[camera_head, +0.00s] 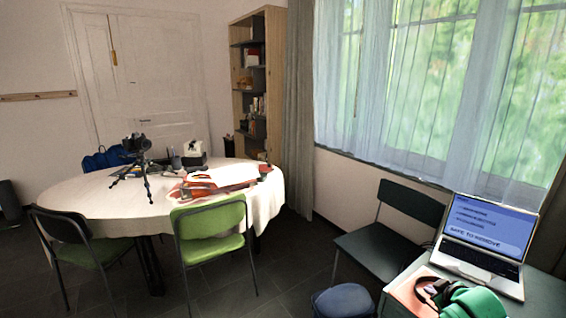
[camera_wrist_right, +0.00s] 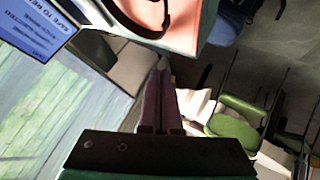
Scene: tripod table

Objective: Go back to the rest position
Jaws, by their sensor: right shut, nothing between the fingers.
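My right gripper (camera_wrist_right: 160,75) shows in the right wrist view with its two dark purple fingers side by side, shut and empty. The wrist view has it pointing out over the room near a small table with a laptop. My left gripper is not in view.
A laptop (camera_head: 484,235) and black headphones (camera_head: 431,291) are on the small table at right. A dark chair (camera_head: 385,243) and blue stool (camera_head: 343,300) stand beside it. A white oval table (camera_head: 105,207) with green chairs (camera_head: 212,232) is at left. Floor between is clear.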

